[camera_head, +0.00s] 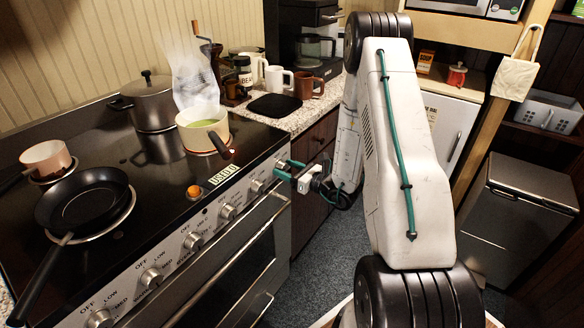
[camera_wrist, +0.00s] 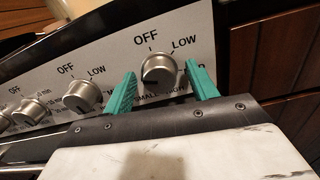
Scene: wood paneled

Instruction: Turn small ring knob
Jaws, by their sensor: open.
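The knob between my fingers is a round silver knob (camera_wrist: 159,68) on the stove's front panel, with OFF and LOW printed above it. Partly covered lettering below it seems to include SMALL. My gripper (camera_wrist: 160,72) is open, with one green finger on each side of the knob. I cannot tell whether either finger touches it. In the head view my gripper (camera_head: 285,169) is at the right end of the knob row, by the panel, and partly hides this knob.
Several similar knobs run leftward, the nearest a silver knob (camera_wrist: 82,97). On the black stovetop are a steaming pot (camera_head: 203,133), a lidded pot (camera_head: 152,106), a frying pan (camera_head: 86,200) and a small pan (camera_head: 46,158). A wooden cabinet (camera_head: 315,150) stands right of the stove.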

